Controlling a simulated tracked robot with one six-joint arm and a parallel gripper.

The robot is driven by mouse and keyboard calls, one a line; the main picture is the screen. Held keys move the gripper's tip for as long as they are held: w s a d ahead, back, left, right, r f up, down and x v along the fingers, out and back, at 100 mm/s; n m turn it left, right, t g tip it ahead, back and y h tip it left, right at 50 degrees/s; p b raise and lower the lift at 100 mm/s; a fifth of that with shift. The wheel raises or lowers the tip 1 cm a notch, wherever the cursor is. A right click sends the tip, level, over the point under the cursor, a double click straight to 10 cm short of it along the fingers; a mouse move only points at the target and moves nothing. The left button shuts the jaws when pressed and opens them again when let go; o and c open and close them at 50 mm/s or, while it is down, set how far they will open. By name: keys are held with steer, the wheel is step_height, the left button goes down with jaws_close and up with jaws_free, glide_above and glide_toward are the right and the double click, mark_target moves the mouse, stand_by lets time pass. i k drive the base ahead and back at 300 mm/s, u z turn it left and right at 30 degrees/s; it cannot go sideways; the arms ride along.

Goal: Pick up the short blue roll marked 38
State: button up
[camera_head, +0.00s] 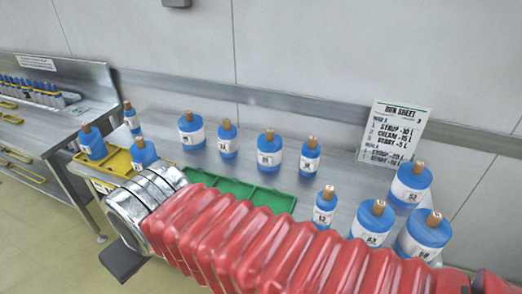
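Several blue rolls with white number labels and brown cores stand upright on the grey bench. The numbers are too small to read surely, so I cannot tell which one is marked 38. A short wide roll (270,151) stands behind the green tray (255,194), and another wide roll (191,130) stands further left. Two more short wide rolls (92,143) and (411,184) stand at the far left and the right. My arm, with red bellows and silver rings, crosses the front of the view.
A yellow tray (112,163) lies on the bench's left end. A run sheet (392,132) leans against the back wall. Larger rolls (372,223) crowd the right end. A second bench (60,125) with small rolls stands at the left, beyond a gap.

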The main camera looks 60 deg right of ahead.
mark_target(269, 144)
steer(key=i, duration=0.85)
steer(key=z, duration=0.05)
